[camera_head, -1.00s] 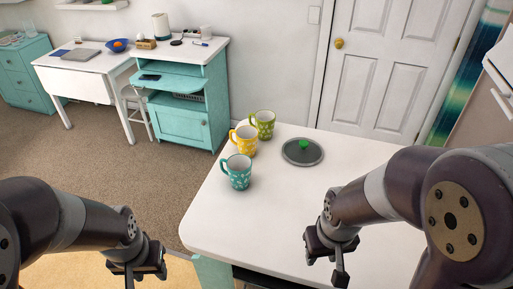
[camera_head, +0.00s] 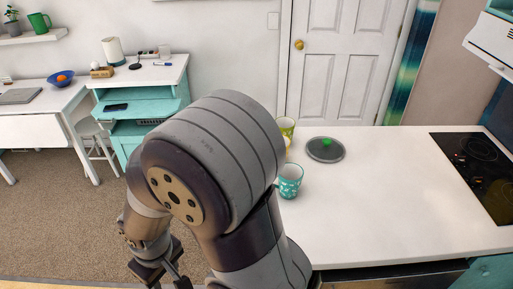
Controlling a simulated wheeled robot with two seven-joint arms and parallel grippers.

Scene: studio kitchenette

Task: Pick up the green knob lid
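The green knob lid (camera_head: 325,150), a dark grey disc with a green knob, lies flat on the white table (camera_head: 390,205). One large raised arm of mine fills the middle of the view, apparently the right one. Its gripper (camera_head: 160,270) points down at the lower left, beside the table and well away from the lid. The bottom edge cuts the gripper off, so its opening is unclear. I see no other gripper.
A teal mug (camera_head: 290,180) stands beside my arm. Behind it are a green mug (camera_head: 287,127) and a mostly hidden yellow mug (camera_head: 288,146), left of the lid. A black cooktop (camera_head: 478,165) is at the right. The table between lid and cooktop is clear.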

